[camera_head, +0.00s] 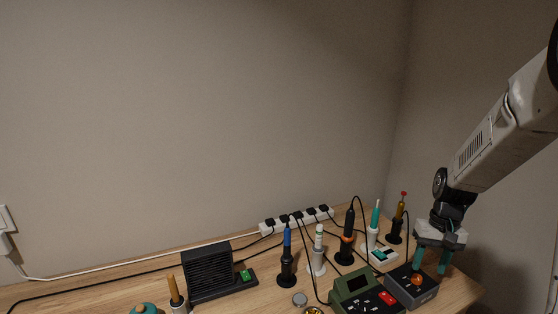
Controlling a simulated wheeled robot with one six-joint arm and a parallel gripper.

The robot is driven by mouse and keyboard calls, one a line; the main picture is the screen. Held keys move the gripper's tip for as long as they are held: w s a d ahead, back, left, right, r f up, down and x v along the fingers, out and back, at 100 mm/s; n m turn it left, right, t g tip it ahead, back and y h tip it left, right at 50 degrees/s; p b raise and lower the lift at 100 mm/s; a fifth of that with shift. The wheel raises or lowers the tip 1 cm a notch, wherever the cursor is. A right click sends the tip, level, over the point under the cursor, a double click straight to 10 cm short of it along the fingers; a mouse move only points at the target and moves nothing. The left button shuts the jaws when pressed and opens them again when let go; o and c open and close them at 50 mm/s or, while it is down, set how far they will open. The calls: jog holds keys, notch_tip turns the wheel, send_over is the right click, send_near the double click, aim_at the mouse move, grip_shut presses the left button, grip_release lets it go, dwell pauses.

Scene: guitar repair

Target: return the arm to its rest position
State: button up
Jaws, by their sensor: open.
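My arm comes in from the upper right. My gripper (431,262) hangs at its end over the right part of the workbench (460,288), with its two teal fingers pointing down. The fingers are spread apart with nothing seen held between them. A dark grey box with an orange knob (417,280) lies just below or behind the fingertips. I cannot tell whether the fingers touch it.
A green device (353,283) stands left of the grey box. Several tools in stands, such as a blue-handled one (287,256), line the bench. A black slatted box (208,270) is at left. A white power strip (297,219) with cables lies at the back by the wall.

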jog(key=s+a+r+n, duration=0.1)
jog(key=s+a+r, duration=0.4)
jog(key=s, duration=0.3)
jog(key=s+a+r+n+t, duration=0.1)
jog(key=s+a+r, duration=0.4)
jog(key=s+r, duration=0.2)
jog(key=s+a+r+n+t+h, duration=0.1)
jog(key=s+a+r, duration=0.4)
jog(key=s, duration=0.4)
jog(key=shift+s+a+r, duration=0.2)
jog(key=shift+s+r, duration=0.1)
jog(key=shift+r, duration=0.15)
